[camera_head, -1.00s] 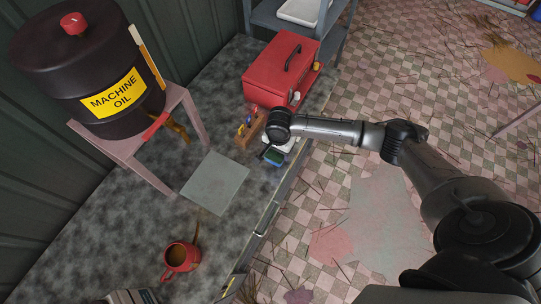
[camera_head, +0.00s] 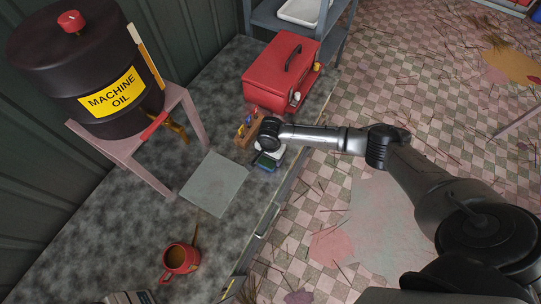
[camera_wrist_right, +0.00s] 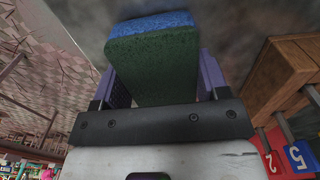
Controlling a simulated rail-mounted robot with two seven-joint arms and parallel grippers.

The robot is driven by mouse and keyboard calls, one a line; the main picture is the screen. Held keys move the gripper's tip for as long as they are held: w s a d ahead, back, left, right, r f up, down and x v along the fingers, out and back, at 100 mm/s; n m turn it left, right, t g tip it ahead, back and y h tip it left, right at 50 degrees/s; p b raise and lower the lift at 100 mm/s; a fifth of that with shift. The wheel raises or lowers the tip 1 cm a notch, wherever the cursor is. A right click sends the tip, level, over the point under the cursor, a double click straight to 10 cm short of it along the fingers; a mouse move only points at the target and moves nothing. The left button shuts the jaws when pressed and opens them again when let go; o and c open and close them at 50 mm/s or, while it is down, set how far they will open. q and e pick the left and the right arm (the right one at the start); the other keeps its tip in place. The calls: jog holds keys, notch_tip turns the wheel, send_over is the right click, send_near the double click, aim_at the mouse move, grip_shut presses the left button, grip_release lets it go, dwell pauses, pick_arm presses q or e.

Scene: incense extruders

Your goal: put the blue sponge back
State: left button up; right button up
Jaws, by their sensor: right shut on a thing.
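The blue sponge (camera_wrist_right: 152,24) has a blue layer and a dark green layer (camera_wrist_right: 152,68). My right gripper (camera_wrist_right: 160,82) is shut on it, with a purple finger on each side. In the head view the sponge (camera_head: 265,162) shows as a small blue-green block at the end of my right arm, over the front part of the grey worktop near its edge. The wrist and gripper partly cover it there. I cannot tell whether its underside touches the worktop. My left gripper is not in view.
A wooden holder with coloured tags (camera_head: 247,131) stands close beside the gripper; it is at the right in the wrist view (camera_wrist_right: 283,75). A red toolbox (camera_head: 282,75) is behind. A grey flat sheet (camera_head: 214,183), a red mug (camera_head: 180,259) and a machine oil barrel (camera_head: 85,75) are on the left side.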

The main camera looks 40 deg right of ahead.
jog(key=shift+f, duration=0.15)
jog(key=o, duration=0.8)
